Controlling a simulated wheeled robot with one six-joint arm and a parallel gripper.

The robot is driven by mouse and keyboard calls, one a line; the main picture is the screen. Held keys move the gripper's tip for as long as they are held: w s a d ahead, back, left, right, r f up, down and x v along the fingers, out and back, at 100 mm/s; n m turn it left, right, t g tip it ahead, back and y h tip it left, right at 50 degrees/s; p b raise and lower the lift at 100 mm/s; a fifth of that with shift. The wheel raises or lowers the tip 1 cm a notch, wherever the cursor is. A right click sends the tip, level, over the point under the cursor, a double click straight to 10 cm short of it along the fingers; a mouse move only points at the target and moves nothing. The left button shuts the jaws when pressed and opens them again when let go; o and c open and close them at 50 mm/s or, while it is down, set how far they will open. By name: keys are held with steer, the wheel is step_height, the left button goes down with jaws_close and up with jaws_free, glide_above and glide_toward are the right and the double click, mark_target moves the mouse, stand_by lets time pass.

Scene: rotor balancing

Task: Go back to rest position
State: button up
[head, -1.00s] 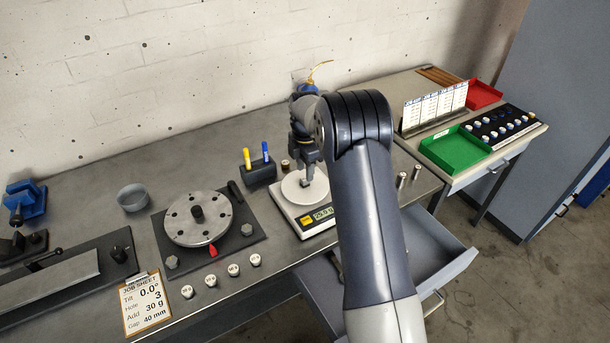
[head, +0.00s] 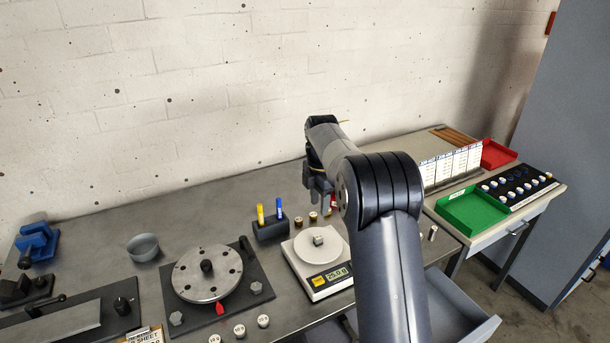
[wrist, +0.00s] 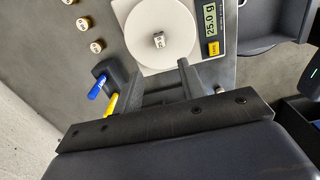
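My gripper (head: 320,198) hangs above the bench behind the scale. In the wrist view (wrist: 162,78) its two fingers are apart with nothing between them. A small labelled weight (head: 318,241) sits on the round white pan of the scale (head: 318,290). The weight also shows in the wrist view (wrist: 159,41), beyond the fingertips and apart from them. The scale's display (wrist: 211,22) reads 25.0 g. My arm hides part of the bench to the right of the scale.
A pen holder (head: 270,229) with yellow and blue markers stands left of the scale, near my gripper. The rotor disc (head: 207,273) lies further left. A drawer (head: 460,312) is open at the front. Green (head: 472,208) and red (head: 497,154) trays stand right.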

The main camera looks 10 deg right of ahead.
mark_target(318, 237)
step_height(318, 237, down, 12)
steer(key=shift+r+p, duration=0.1)
steer(key=shift+p, duration=0.95)
step_height(318, 237, up, 3)
steer(key=shift+f+b, duration=0.15)
steer(key=shift+b, duration=0.25)
steer(key=shift+r, duration=0.4)
